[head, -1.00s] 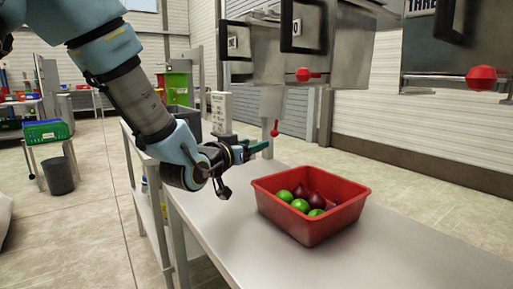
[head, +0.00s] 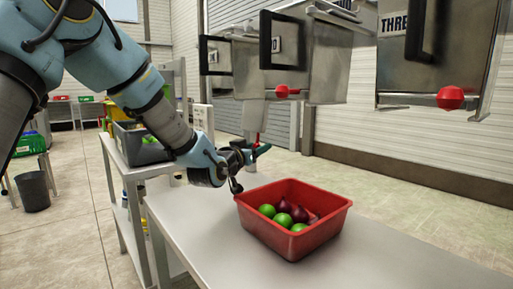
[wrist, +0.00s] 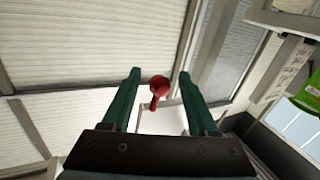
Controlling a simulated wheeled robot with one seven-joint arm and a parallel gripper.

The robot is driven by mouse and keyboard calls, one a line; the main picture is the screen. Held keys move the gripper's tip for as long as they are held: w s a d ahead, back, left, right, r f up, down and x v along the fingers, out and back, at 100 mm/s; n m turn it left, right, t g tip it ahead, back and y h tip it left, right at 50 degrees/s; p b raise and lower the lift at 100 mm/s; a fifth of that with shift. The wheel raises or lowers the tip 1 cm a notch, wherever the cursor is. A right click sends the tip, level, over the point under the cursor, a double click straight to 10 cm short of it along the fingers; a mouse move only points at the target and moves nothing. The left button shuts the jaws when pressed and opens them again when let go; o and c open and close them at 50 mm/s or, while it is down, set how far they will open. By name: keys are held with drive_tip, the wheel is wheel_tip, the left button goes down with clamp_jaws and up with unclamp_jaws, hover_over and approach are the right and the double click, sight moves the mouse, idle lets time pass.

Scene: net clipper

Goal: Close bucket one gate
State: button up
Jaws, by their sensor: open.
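Bucket one (head: 221,87) is the leftmost of the metal buckets in the head view, partly hidden behind the second. A pale chute (head: 253,115) shows below the buckets. A red gate handle (head: 257,138) points down beside it, apparently bucket one's. My gripper (head: 262,151) is open and empty, just below that handle. In the wrist view, the red handle (wrist: 158,90) shows in the gap between the two green fingers, near their tips. I cannot tell whether they touch it.
The second bucket (head: 330,70) has a red knob (head: 282,91) sideways. Bucket three (head: 395,65), right, has another red knob (head: 452,98).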

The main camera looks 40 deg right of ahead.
clamp_jaws()
idle(0.5)
idle(0.9)
